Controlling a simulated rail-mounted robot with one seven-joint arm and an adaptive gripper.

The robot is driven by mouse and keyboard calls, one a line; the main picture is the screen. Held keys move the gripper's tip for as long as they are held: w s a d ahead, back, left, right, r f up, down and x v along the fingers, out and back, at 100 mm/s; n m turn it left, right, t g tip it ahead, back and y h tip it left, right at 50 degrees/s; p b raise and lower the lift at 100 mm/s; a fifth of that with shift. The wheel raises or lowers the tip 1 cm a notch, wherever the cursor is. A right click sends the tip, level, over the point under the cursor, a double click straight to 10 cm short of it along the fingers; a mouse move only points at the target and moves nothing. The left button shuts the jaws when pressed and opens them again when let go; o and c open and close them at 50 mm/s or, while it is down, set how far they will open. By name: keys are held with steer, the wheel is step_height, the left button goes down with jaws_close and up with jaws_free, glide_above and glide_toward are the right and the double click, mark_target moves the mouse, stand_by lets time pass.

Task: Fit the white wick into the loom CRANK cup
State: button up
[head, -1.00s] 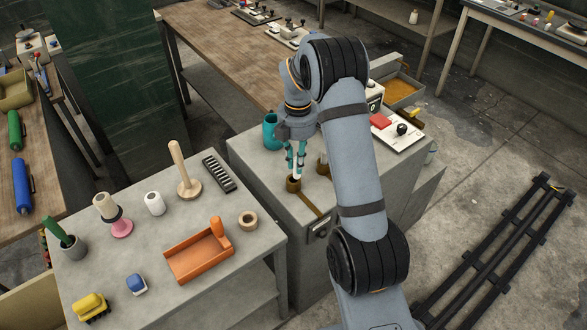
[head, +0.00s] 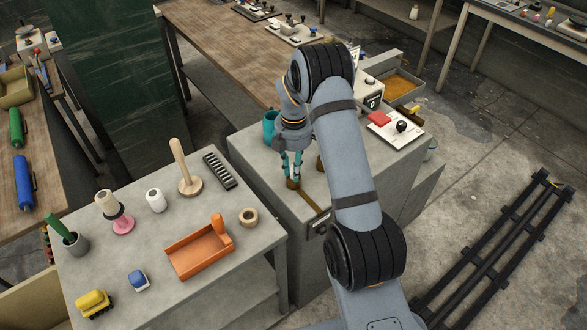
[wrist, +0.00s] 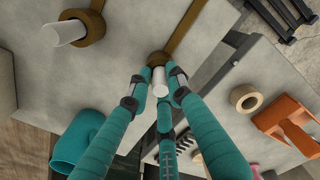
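My gripper (head: 292,178) points down over a brass cup (head: 293,185) on the grey cabinet. In the wrist view, a short white wick (wrist: 160,80) lies between my fingertips (wrist: 159,78), and they appear shut on it. The wick's far end meets the opening of the brass cup (wrist: 157,57); how deep it sits is hidden. A second brass cup (wrist: 92,22) stands apart, with a white cylinder (wrist: 65,33) upright in it. In the head view my arm mostly covers that cup. No readable CRANK label shows.
A teal mug (head: 269,128) stands beside my gripper on the cabinet. A panel with a red block (head: 379,118) and black knob lies to the right.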

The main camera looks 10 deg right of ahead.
steer(key=o, duration=0.3)
steer(key=shift+r, duration=0.1)
step_height(320, 180, up, 12)
steer(key=shift+r, duration=0.1)
stand_by(0.5)
step_height(320, 180, down, 13)
steer(key=shift+s+r, duration=0.1)
steer(key=shift+r, duration=0.05)
step_height(320, 180, up, 4)
steer(key=shift+f+b, duration=0.1)
steer(key=shift+b, duration=0.25)
steer(key=shift+r, duration=0.45)
steer(key=shift+d+r, duration=0.1)
steer(key=shift+d, duration=0.1)
